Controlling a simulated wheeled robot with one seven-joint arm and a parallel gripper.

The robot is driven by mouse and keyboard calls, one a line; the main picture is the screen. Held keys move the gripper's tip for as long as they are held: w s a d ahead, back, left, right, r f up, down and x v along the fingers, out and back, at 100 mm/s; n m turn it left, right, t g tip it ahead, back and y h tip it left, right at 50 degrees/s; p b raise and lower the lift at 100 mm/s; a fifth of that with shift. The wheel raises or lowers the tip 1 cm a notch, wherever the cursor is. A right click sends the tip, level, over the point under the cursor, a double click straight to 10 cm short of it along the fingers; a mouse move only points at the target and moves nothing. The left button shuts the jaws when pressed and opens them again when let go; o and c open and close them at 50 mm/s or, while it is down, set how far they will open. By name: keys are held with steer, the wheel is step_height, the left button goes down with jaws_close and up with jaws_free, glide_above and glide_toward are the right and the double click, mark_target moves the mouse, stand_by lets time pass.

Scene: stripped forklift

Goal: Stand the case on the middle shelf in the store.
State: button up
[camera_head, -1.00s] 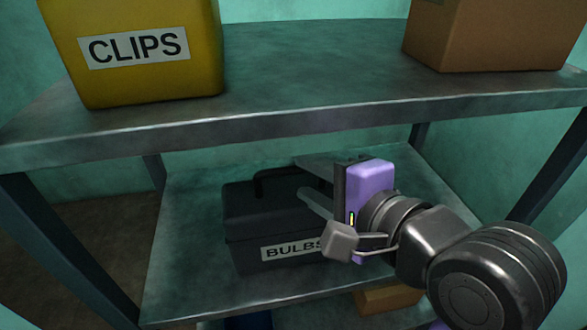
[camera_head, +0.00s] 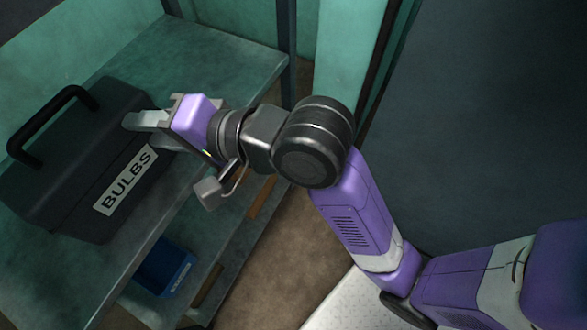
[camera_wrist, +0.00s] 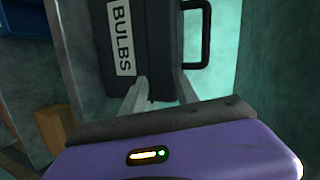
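The case (camera_head: 90,150) is a dark box with a black top handle (camera_head: 45,120) and a white label reading BULBS. It stands upright on the middle shelf (camera_head: 235,60). My gripper (camera_head: 148,121) is at the case's right end in the head view. In the wrist view the case (camera_wrist: 155,40) lies just ahead of my gripper (camera_wrist: 162,80). I cannot tell whether the fingertips touch the case.
A blue bin (camera_head: 165,268) sits on the shelf below. A shelf post (camera_head: 287,45) rises behind my arm. A large dark panel (camera_head: 480,120) stands at the right. Brown floor (camera_head: 295,235) is clear between the shelf and my base.

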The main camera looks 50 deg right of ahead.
steer(key=s+d+f+n+t+h, duration=0.1)
steer(key=s+d+f+n+h, duration=0.3)
steer(key=s+d+f, duration=0.65)
steer(key=s+d+f+n+h, duration=0.1)
steer(key=s+n, duration=0.2)
steer(key=s, duration=0.6)
steer(key=s+d+f+n+h, duration=0.1)
steer(key=s+n, duration=0.3)
steer(key=s, duration=0.6)
steer(key=shift+d+f+t+h, duration=0.3)
steer(key=shift+d+f+t, duration=0.1)
steer(key=shift+d, duration=0.3)
